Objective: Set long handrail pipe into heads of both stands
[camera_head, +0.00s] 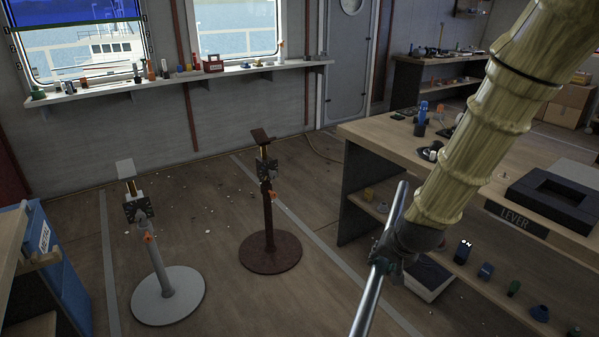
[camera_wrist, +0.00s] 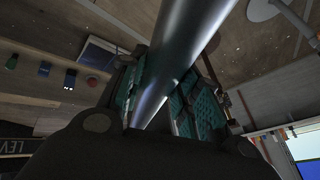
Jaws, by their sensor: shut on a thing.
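The long handrail pipe (camera_head: 370,300) is a shiny metal tube held tilted at the lower right of the head view, its lower end cut off by the frame. My gripper (camera_head: 385,262) is shut on it; in the wrist view the pipe (camera_wrist: 180,60) runs between the green-padded fingers (camera_wrist: 165,100). The grey stand (camera_head: 166,290) stands upright on a round base at left, with a head (camera_head: 138,208) on top. The dark brown stand (camera_head: 270,245) stands to its right and farther back, with its own head (camera_head: 265,165). Both heads are apart from the pipe.
A workbench (camera_head: 375,145) with a lower shelf stands at right, close behind my gripper. A blue metal bin (camera_head: 55,262) is at far left. A window shelf (camera_head: 180,78) with small objects runs along the back wall. Open floor (camera_head: 205,215) surrounds the stands.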

